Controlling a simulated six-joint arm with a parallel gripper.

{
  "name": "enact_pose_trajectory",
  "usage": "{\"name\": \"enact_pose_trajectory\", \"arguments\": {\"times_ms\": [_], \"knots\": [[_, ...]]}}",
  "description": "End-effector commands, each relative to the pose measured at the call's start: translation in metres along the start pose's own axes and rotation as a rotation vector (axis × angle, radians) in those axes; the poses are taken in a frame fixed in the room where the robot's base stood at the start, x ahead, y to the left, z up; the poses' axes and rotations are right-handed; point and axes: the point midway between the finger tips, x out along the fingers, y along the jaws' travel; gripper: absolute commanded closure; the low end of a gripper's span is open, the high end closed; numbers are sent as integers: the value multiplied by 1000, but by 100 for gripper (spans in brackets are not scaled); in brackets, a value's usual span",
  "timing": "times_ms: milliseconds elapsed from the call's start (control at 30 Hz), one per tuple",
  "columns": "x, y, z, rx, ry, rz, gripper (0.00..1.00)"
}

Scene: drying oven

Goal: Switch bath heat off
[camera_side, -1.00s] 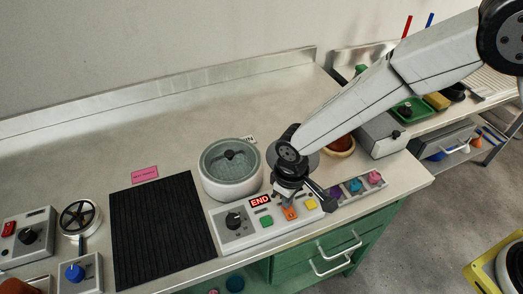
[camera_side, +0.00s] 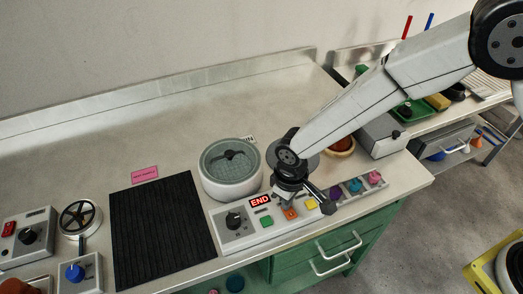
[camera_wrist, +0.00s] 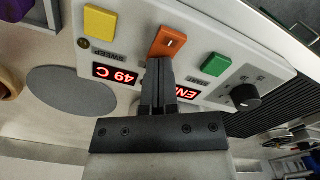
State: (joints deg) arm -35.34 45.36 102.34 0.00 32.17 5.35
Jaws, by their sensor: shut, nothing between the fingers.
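The bath (camera_side: 231,170) is a round pale vessel with a grey-green top, left of my gripper in the side view. In front of it is a white control panel (camera_side: 233,240) with a black knob (camera_side: 234,220), a red END display (camera_side: 260,200), and green (camera_side: 266,221), orange (camera_side: 290,214) and yellow (camera_side: 311,204) buttons. My gripper (camera_side: 289,204) is shut and empty at the orange button. In the wrist view the shut fingertips (camera_wrist: 158,63) lie just beside the orange button (camera_wrist: 168,42); contact is unclear. A second display (camera_wrist: 116,75) reads 49 C.
A black ribbed mat (camera_side: 160,230) lies left of the bath. A strip with purple, blue and pink knobs (camera_side: 355,186) is right of the panel. A blue-knob box (camera_side: 78,272) stands at the far left. The bench behind the bath is clear.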

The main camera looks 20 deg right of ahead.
Motion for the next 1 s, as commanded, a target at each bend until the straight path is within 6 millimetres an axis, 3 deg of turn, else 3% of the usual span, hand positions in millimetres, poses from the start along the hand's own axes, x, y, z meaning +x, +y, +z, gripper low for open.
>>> {"name": "enact_pose_trajectory", "arguments": {"times_ms": [1000], "knots": [[-52,0,0,0,-1,0,100]]}}
